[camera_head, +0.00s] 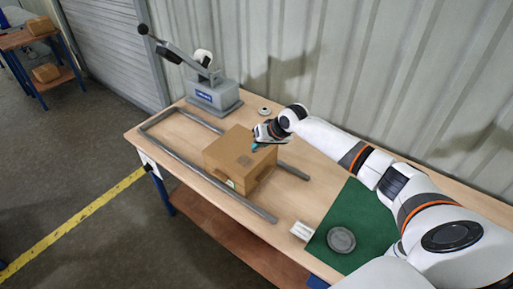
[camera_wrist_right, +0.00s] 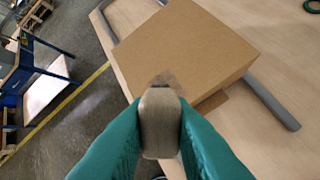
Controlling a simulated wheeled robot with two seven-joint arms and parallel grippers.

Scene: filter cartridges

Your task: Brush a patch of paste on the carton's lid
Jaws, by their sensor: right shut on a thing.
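The carton (camera_head: 231,150) is a closed brown box on the workbench, and its lid (camera_wrist_right: 192,50) fills the middle of the right wrist view. A greyish-brown patch (camera_head: 245,160) shows on the lid. In the right wrist view the same patch (camera_wrist_right: 166,78) shows at the brush's far end. My right gripper (camera_head: 258,146) is over the carton's right side, its teal fingers shut on the brush (camera_wrist_right: 160,122), a pale-brown rounded piece. The brush tip hides part of the patch; I cannot tell whether it touches the lid. My left gripper is not in view.
Grey rails (camera_head: 228,193) lie around the carton on the workbench (camera_head: 285,205). A grey lever press (camera_head: 210,92) stands at the back left. A green mat (camera_head: 365,218) with a round grey dish (camera_head: 341,239) and a small white block (camera_head: 301,231) are at front right.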

